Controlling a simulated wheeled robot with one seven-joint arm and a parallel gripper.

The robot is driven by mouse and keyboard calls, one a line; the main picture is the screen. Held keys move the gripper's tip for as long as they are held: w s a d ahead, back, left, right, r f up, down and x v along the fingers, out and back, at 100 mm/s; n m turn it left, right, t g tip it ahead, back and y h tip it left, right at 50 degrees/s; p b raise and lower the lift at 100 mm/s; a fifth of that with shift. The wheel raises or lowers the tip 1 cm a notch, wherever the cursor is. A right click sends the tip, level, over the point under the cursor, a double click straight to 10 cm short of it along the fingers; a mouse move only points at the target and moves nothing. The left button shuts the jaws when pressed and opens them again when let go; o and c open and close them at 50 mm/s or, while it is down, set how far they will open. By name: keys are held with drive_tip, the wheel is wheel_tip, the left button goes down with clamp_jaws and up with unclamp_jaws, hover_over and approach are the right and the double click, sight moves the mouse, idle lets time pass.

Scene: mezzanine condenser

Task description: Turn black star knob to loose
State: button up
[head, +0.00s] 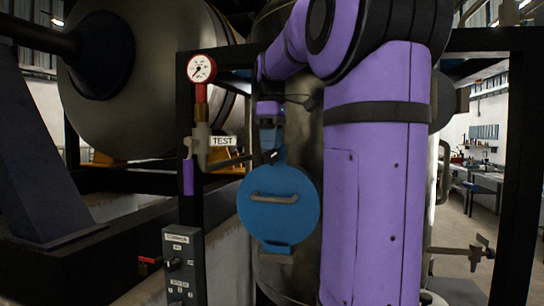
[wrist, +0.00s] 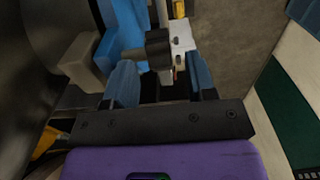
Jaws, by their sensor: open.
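The black star knob (wrist: 158,44) shows in the wrist view, just beyond and between my fingertips, on a shaft from the blue fitting. A white plate (wrist: 182,42) with small markings, too small to read, is beside it. In the head view, a small dark shape just above the blue round cover (head: 278,212) may be the knob, but I cannot tell. My gripper (wrist: 160,66) is open, one finger to each side below the knob, with no clear contact. It also shows in the head view (head: 269,140), above the cover.
A red-rimmed gauge (head: 201,69) and a TEST tag (head: 222,141) are on piping left of my gripper. A control box (head: 184,265) stands lower left. A dark frame post (head: 515,170) is at right. A beige block (wrist: 84,60) is close to my left finger.

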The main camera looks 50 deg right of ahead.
sight(272, 155)
drive_tip(key=shift+f, duration=1.95)
drive_tip(key=shift+c, duration=0.2)
drive_tip(key=c, duration=0.9)
